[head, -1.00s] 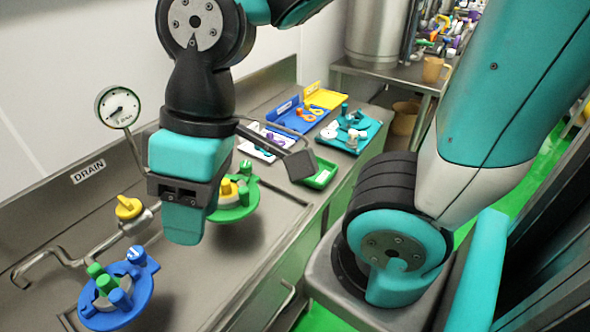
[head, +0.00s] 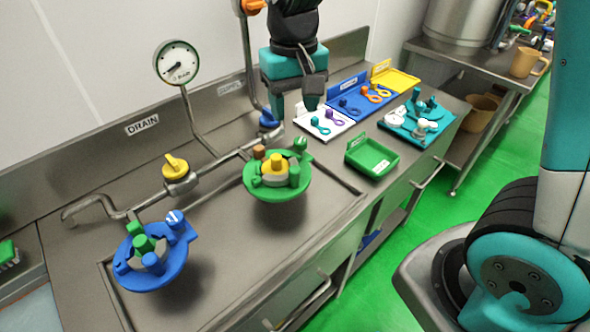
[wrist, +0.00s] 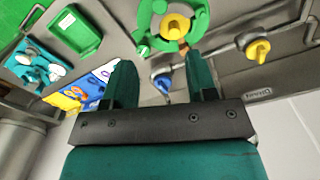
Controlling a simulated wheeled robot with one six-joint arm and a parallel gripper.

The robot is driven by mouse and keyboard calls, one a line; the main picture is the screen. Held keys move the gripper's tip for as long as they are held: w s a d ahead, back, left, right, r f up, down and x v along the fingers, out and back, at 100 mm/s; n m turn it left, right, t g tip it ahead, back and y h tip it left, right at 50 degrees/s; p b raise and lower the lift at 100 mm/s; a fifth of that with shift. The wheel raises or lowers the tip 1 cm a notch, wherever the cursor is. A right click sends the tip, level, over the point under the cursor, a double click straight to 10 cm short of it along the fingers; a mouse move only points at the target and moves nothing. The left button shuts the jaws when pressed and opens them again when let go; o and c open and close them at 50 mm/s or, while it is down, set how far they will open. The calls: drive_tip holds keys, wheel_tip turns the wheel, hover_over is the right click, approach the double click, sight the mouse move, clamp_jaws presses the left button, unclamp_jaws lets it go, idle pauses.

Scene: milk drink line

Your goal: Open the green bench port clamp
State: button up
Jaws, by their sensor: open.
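The green bench port clamp (head: 262,190) is a green ring on the steel bench, with a yellow knob (head: 277,161) in its middle and green and brown knobs around it. It also shows in the wrist view (wrist: 146,22), at the top centre beyond the fingertips. My gripper (head: 295,104) is behind and above the clamp, apart from it, by the back wall. In the wrist view my gripper (wrist: 161,76) is open with nothing between its two teal fingers. Whether the clamp is latched cannot be told.
A blue port clamp (head: 133,279) stands at the front left. A pipe with a yellow valve (head: 175,167) and a blue valve (head: 268,119) runs along the back, near a gauge (head: 177,63). A green tray (head: 371,157) and a teal tray (head: 441,127) lie to the right.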

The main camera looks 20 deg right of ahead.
sight(294, 168)
wheel_tip(294, 168, down, 16)
drive_tip(key=shift+f+p, duration=0.1)
drive_tip(key=shift+p, duration=0.6)
clamp_jaws()
